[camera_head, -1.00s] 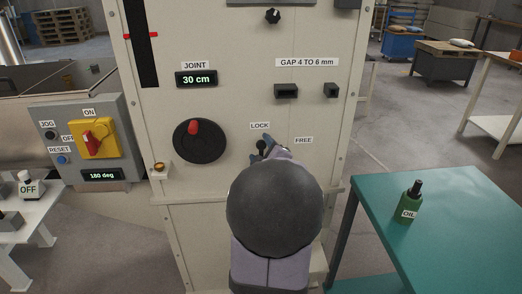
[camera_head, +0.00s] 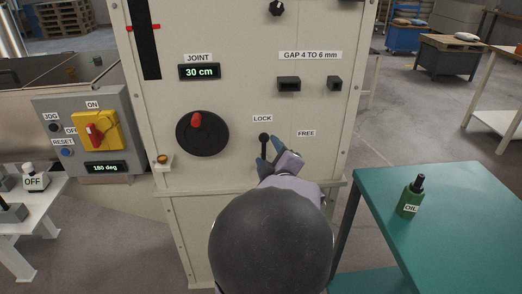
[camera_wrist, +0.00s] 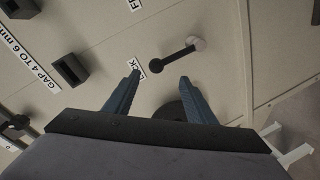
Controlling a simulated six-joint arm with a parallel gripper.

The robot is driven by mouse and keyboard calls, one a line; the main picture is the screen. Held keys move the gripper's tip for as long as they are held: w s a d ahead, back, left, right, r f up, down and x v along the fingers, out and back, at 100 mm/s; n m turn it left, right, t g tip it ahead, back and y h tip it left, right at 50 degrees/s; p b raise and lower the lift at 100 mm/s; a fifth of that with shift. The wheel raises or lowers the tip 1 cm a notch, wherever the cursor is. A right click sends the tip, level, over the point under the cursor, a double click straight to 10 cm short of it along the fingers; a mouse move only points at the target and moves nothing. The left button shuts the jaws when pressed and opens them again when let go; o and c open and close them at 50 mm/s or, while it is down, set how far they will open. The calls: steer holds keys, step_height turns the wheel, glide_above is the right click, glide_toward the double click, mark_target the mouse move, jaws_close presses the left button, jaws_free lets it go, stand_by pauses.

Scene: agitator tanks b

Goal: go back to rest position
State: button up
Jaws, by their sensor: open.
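My gripper (camera_head: 269,153) is in front of the beige panel (camera_head: 230,100), by the lever (camera_head: 264,137) with a black knob below the LOCK label (camera_head: 262,118). The lever points up, toward LOCK rather than the FREE label (camera_head: 306,133). In the wrist view my gripper (camera_wrist: 160,76) has its two blue fingers spread and nothing between them. The lever's knob (camera_wrist: 156,66) shows just beyond the fingertips, apparently apart from them. My wrist hides part of the lower panel in the head view.
A black handwheel with a red knob (camera_head: 196,119) is left of the lever, under a 30 cm display (camera_head: 199,72). Two dark blocks (camera_head: 289,84) jut out above right. A yellow switch box (camera_head: 97,130) stands left. A teal table (camera_head: 450,215) with an oil bottle (camera_head: 411,197) stands right.

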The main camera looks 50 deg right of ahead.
steer(key=s+d+f+m+g+y, duration=0.1)
steer(key=s+f+m+g, duration=0.5)
steer(key=f, duration=0.4)
steer(key=s+a+f+m+g+y, duration=0.65)
steer(key=s+a+f, duration=0.45)
steer(key=a, duration=0.2)
steer(key=w+a+n+y, duration=0.1)
steer(key=w+a+n, duration=0.4)
steer(key=a, duration=0.8)
steer(key=w+a+n+y, duration=0.2)
steer(key=w+a+n, duration=0.25)
steer(key=a, duration=0.85)
step_height(320, 180, up, 24)
steer(key=p, duration=2.3)
steer(key=shift+d+f, duration=0.25)
steer(key=shift+d, duration=0.05)
